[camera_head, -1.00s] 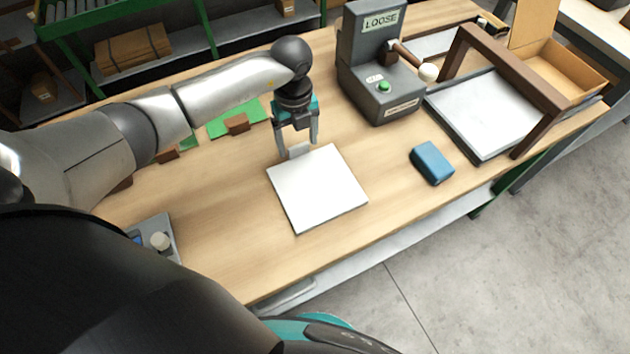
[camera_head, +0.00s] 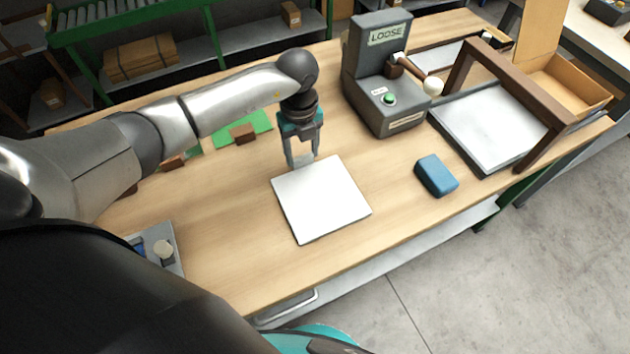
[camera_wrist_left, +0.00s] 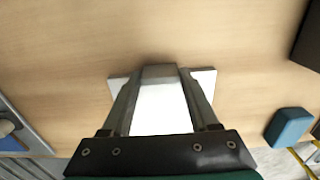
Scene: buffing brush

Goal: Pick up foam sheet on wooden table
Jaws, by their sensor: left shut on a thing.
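The white square foam sheet (camera_head: 321,200) lies on the wooden table (camera_head: 230,235), near its middle. My left gripper (camera_head: 301,163) is at the sheet's far edge, pointing down, and is shut on that edge. In the left wrist view the gripper (camera_wrist_left: 160,75) has its fingers over the sheet (camera_wrist_left: 160,112), which shows between and beside them. The fingers hide part of the sheet there. My right gripper is not in view.
A grey machine marked LOOSE (camera_head: 385,80) stands behind and right of the sheet. A blue block (camera_head: 436,175) lies to the right, before a grey tray under a brown frame (camera_head: 545,150). Green mats with brown blocks (camera_head: 243,132) lie at the back left. The front middle is clear.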

